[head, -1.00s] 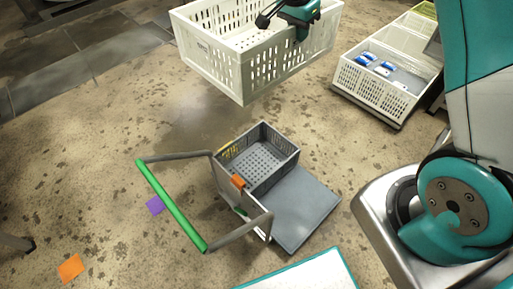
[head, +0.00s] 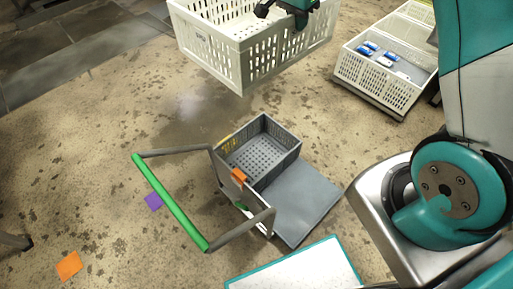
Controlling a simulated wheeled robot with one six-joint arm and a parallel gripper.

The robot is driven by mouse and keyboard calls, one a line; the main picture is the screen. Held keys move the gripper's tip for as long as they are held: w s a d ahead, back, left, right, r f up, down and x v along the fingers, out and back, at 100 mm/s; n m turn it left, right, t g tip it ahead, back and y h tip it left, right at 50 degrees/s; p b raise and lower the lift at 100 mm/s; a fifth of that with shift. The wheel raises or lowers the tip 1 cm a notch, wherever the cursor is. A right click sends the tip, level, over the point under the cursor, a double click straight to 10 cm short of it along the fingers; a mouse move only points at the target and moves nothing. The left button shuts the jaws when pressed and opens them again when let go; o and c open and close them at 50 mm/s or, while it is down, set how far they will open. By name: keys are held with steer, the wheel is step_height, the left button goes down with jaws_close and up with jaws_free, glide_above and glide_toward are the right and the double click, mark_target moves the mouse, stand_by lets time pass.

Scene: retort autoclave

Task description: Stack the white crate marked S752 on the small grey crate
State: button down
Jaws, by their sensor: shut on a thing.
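The white crate (head: 214,60) hangs in the air at the top of the head view, with slotted walls and a small, barely legible mark on its left wall. My gripper (head: 291,14), dark and teal, is shut on the crate's rim at the top edge of the picture. The crate looks empty where its inside shows; its far part is cut off by the frame. The small grey crate (head: 280,158) is open and empty and stands on a grey cart platform (head: 302,207). The white crate is apart from it, above and beyond it in the picture.
The cart has a green handle bar (head: 172,205) on grey arms at its left. Another white crate (head: 376,88) with blue and white items stands at the upper right. A white, teal-edged panel (head: 297,268) is at the bottom.

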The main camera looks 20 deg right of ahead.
step_height(320, 180, down, 58)
steer(key=b, duration=4.5)
steer(key=shift+f, duration=0.15)
steer(key=shift+w+f, duration=0.1)
steer(key=c, duration=1.2)
jaws_free()
steer(key=shift+f, duration=0.1)
steer(key=shift+o, duration=0.2)
